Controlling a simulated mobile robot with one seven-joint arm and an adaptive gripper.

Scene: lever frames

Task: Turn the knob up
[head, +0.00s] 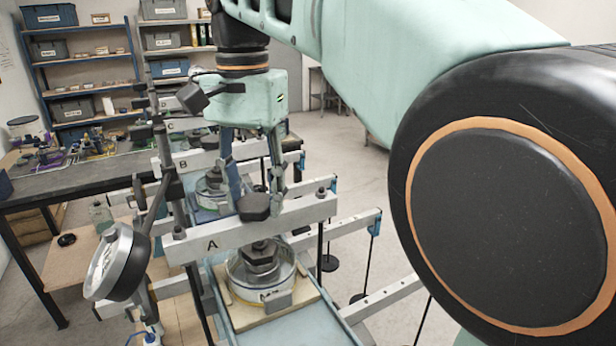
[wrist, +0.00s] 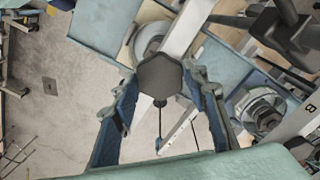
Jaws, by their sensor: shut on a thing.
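The black hexagonal knob (head: 253,207) sits at the top of the grey metal beam marked A (head: 222,240). It also shows in the wrist view (wrist: 160,76), at the end of my fingers. My gripper (head: 256,198) points down from above, with one finger on each side of the knob, shut on it. In the wrist view my gripper (wrist: 160,84) has its fingertips at the knob's two sides. The finger pads' contact faces are partly hidden.
A round dial gauge (head: 118,262) stands left of beam A. Below the beam is a round metal cell (head: 262,272) on a wooden board. Another beam, marked B (head: 200,163), lies behind. A dark workbench (head: 75,175) stands at the left. Open floor shows at the back right.

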